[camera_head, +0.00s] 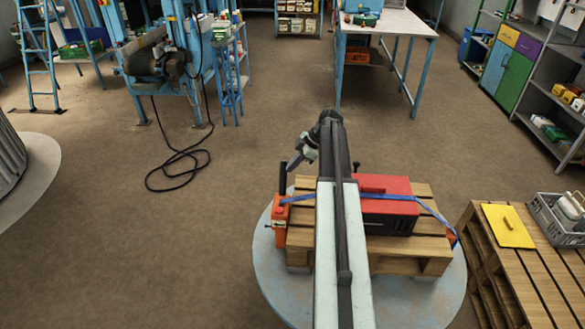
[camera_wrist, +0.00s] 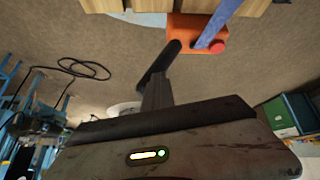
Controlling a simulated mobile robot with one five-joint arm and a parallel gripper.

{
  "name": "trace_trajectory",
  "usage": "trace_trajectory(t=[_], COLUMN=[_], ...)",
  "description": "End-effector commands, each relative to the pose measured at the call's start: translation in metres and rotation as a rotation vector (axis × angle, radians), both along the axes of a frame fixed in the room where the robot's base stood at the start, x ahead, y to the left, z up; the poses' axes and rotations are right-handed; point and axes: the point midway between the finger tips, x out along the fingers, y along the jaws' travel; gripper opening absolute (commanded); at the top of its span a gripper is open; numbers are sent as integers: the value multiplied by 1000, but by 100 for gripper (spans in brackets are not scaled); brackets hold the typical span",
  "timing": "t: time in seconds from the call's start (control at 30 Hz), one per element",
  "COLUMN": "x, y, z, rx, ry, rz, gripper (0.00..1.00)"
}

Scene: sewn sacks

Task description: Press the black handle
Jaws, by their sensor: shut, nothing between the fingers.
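The black handle (camera_head: 283,178) stands upright on an orange unit (camera_head: 280,222) at the left side of the wooden pallet. My gripper (camera_head: 292,163) is just right of the handle's upper part in the head view, pointing down and left. In the wrist view the handle (camera_wrist: 171,57) slants from the orange unit (camera_wrist: 184,28) down to my shut fingers (camera_wrist: 157,78), which overlap its free end. I cannot tell whether they touch it. Nothing shows between the fingers. A red button (camera_wrist: 216,46) shows on the orange unit.
A red and black box (camera_head: 388,205) sits on the pallet (camera_head: 425,250) under a blue strap (camera_head: 425,207). The pallet stands on a round blue-grey base (camera_head: 268,275). Another pallet with a yellow panel (camera_head: 508,226) and a grey crate (camera_head: 550,222) is at right.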

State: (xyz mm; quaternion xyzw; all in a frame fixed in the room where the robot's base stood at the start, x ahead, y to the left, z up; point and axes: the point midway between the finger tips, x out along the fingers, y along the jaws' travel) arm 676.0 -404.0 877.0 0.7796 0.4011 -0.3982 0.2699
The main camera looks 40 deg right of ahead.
Motion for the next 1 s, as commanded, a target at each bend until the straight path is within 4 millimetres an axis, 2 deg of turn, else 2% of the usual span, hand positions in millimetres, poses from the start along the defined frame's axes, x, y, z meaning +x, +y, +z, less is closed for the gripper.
trace_trajectory(t=[0.23,0.67,0.93,1.0], x=[10,9,-18,-19], y=[6,12,23,10], z=[1,4,26,46], rx=[1,2,-1,-2], ry=[-11,-11,-6,-5], rz=[7,14,19,18], gripper=[0,0,0,0])
